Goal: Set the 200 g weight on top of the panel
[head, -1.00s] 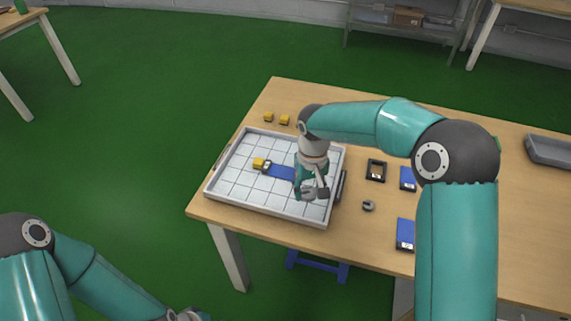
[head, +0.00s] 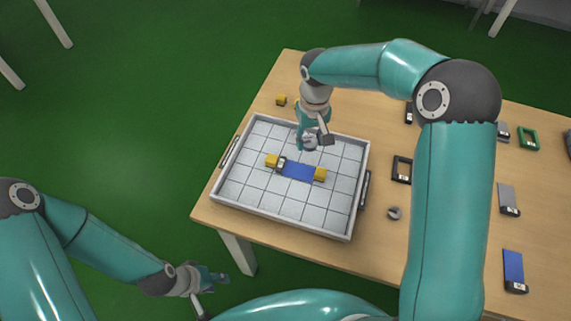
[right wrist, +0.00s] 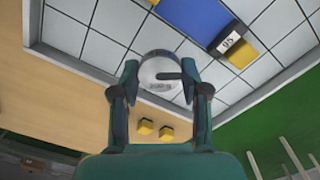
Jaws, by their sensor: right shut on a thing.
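The blue panel (head: 298,172) lies across two yellow blocks, one at its left end (head: 272,160) and one at its right end (head: 320,174), inside the tray. It also shows at the top of the right wrist view (right wrist: 195,15), with a dark labelled end. My right gripper (head: 312,141) is shut on the round silver 200 g weight (right wrist: 160,72), above the tray's back part and behind the panel.
The white gridded tray (head: 352,222) has raised walls and side handles. A yellow block (head: 281,100) lies on the table behind it. A grey ring-like part (head: 393,213), a black frame (head: 402,169) and several panels stand to the right. My right arm hides part of the table.

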